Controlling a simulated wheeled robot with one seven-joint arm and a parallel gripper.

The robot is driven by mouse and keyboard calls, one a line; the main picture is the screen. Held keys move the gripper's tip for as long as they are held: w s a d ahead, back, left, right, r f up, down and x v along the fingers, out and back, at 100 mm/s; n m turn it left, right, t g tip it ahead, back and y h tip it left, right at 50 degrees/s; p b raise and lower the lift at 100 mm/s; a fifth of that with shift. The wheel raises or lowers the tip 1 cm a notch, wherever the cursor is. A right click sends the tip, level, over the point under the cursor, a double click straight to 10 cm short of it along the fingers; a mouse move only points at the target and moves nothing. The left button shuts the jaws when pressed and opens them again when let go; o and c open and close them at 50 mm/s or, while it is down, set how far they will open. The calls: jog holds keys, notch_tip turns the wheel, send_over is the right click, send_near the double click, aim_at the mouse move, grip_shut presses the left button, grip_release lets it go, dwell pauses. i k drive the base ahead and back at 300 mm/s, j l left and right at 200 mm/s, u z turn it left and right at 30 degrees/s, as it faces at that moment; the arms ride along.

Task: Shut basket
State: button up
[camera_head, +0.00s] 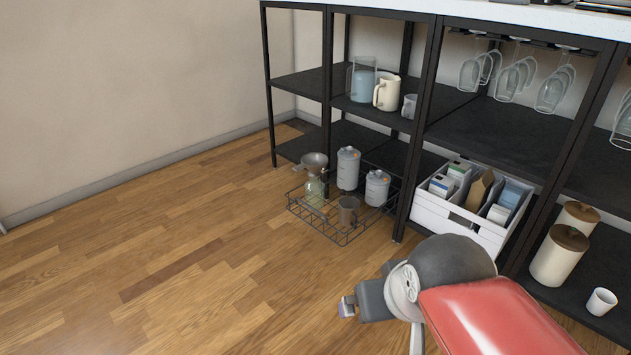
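The basket (318,227) is a low dark wire basket, slid out from the lowest level of the black shelf unit so that it stands over the wooden floor. It holds two grey canisters (348,168), a clear bottle (314,189) with a metal funnel (314,160) over it, and a dark see-through cup (348,210). Its rear part is partly hidden by these items and the shelf. My gripper (347,306) is at the lower centre, nearer to me than the basket and apart from it. Its fingers are small and seen at an angle, so their opening is unclear.
The black shelf unit (432,75) fills the right side, with a jug (387,93), hanging glasses and a white box (462,221) of packets. Lidded jars (559,256) and a white cup (601,301) stand low at right. The floor at left is clear.

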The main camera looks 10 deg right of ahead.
aim_at(297, 199)
jog(key=i+j, duration=1.1)
jog(key=j, duration=0.15)
jog(key=l+z, duration=0.05)
